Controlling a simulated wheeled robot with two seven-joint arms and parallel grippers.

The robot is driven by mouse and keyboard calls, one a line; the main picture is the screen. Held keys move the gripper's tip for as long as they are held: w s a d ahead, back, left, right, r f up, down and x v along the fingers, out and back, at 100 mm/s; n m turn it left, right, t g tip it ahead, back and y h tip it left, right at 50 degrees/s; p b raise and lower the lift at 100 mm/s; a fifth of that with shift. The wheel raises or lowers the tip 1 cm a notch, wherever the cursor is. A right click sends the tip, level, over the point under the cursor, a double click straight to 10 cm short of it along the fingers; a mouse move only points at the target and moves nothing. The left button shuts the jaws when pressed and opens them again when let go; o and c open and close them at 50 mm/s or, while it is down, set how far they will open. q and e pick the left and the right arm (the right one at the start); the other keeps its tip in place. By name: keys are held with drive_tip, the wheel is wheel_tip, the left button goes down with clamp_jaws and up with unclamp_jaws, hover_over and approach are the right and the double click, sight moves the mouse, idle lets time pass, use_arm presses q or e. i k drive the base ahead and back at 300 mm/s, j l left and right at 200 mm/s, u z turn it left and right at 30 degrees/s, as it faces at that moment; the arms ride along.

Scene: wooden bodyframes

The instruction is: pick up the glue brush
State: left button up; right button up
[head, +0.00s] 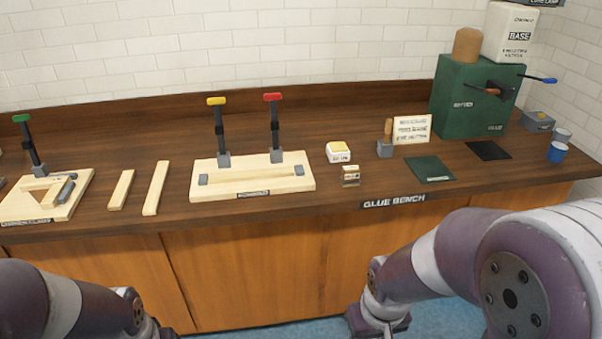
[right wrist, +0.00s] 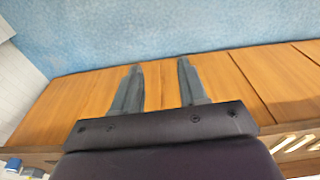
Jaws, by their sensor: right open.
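The glue brush appears to be the upright wooden handle (head: 388,129) standing in a small grey block holder (head: 384,149) on the bench, left of a small white sign. Its bristles are hidden in the holder. My right gripper (right wrist: 160,66) is open and empty in the right wrist view, with the blue floor and the wooden cabinet fronts behind its fingers. In the head view my right arm is in front of the bench, below the bench top and away from the brush. My left arm is at the lower left, and its fingers are out of view.
A green machine (head: 471,97) stands behind to the right. A clamp fixture (head: 252,181) is to the left. The bench front edge (head: 330,207) lies between.

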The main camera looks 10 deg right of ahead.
sight(350, 176)
drive_tip(key=i+l, duration=0.25)
drive_tip(key=i, duration=0.2)
drive_tip(key=i+l, duration=0.3)
drive_tip(key=i, duration=0.15)
drive_tip(key=i+l, duration=0.25)
drive_tip(key=i, duration=0.2)
drive_tip(key=i+l, duration=0.25)
drive_tip(key=i, duration=0.2)
drive_tip(key=z, duration=0.05)
